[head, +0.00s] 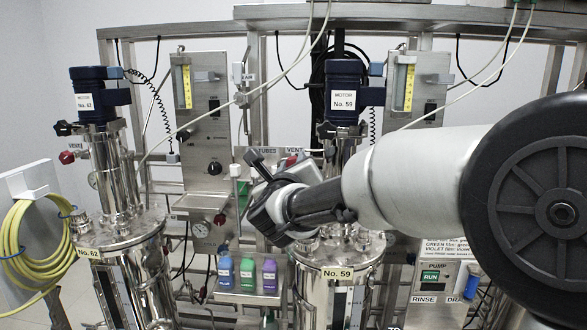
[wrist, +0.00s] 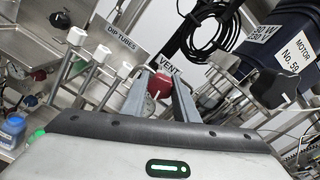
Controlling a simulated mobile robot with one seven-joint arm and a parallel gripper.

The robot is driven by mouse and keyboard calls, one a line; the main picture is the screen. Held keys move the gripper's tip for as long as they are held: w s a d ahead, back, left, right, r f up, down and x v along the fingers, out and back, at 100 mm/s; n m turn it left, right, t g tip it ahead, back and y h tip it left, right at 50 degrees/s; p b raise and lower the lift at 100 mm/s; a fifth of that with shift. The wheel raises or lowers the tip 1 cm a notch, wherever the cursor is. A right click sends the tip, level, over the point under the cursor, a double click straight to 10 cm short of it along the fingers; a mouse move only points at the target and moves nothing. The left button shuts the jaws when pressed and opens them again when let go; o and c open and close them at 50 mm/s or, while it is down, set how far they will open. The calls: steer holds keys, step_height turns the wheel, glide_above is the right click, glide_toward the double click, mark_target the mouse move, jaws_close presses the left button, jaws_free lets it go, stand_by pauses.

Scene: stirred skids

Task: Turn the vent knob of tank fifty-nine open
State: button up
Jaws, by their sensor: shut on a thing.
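Tank fifty-nine (head: 368,254) is a steel vessel with a "No. 59" plate, right of centre in the head view. Its motor (head: 341,82) stands above it and also shows in the wrist view (wrist: 285,72). The red vent knob (wrist: 160,86) sits between my two fingers in the wrist view, below the "VENT" label (wrist: 169,65). My gripper (wrist: 160,82) is shut on the knob. In the head view my gripper (head: 262,158) is above the tank's left side, and my arm and hand cover part of the lid. The knob's turned angle is unclear.
Tank sixty-two (head: 120,243), with its own red knob (head: 67,157), stands at left. Small coloured bottles (head: 247,272) stand on a low shelf between the tanks. Dip tubes (wrist: 125,69) stand close left of my fingers. Hoses and cables hang overhead.

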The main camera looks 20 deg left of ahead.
steer(key=n, duration=0.6)
steer(key=shift+b, duration=0.4)
steer(key=n+p, duration=0.1)
steer(key=n, duration=0.5)
steer(key=shift+r+n, duration=0.15)
steer(key=shift+n, duration=0.15)
steer(key=n+p, duration=0.2)
steer(key=n, duration=0.3)
steer(key=shift+n+p, duration=0.85)
steer(key=shift+n, duration=0.95)
steer(key=o, duration=1.1)
steer(key=shift+f, duration=0.2)
